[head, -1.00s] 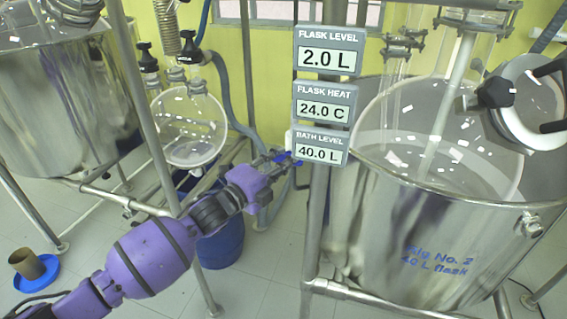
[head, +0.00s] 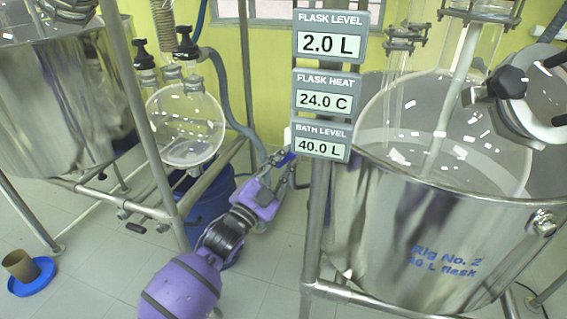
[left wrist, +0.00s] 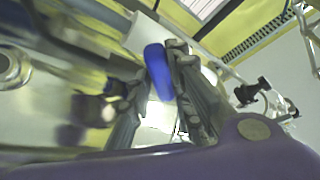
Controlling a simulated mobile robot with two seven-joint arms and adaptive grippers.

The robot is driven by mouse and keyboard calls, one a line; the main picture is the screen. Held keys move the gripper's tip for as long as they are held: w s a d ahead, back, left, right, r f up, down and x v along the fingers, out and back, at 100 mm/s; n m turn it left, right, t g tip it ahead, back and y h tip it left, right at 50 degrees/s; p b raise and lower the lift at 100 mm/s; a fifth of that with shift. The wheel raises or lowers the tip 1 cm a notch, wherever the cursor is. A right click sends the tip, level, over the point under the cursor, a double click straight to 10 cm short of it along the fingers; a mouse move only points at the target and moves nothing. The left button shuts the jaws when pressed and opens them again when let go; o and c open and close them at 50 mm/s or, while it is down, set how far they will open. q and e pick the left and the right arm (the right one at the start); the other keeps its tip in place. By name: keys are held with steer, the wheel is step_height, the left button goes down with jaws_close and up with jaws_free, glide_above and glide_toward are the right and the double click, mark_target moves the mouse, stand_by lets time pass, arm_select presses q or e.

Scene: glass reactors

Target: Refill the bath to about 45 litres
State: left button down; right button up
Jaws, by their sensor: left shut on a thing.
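The bath is the large steel vessel marked Rig No. 2 (head: 395,235), with a glass flask (head: 440,130) inside it. The bath level display (head: 321,146) reads 40.0 L. A blue handle (head: 286,158) sits beside the steel post, left of the bath; it also shows in the left wrist view (left wrist: 157,72). My left gripper (head: 277,168) is shut on the blue handle, with a finger on each side of it (left wrist: 158,82). The fingers partly hide the handle. My right gripper is in neither view.
Displays above read flask level 2.0 L (head: 329,44) and flask heat 24.0 C (head: 324,101). A steel post (head: 313,220) stands close right of my left gripper. A round glass flask (head: 185,128) and blue drum (head: 207,205) are to the left.

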arm_select(q)
steer(key=shift+r+n+t+y, duration=0.25)
steer(key=shift+n+t+y, duration=0.15)
steer(key=shift+n, duration=0.9)
steer(key=shift+a+r, duration=0.1)
steer(key=c, duration=1.6)
jaws_free()
steer(key=shift+w, duration=0.1)
steer(key=shift+c, duration=0.2)
steer(key=shift+f, duration=0.2)
steer(key=shift+f, duration=0.1)
steer(key=v, duration=1.2)
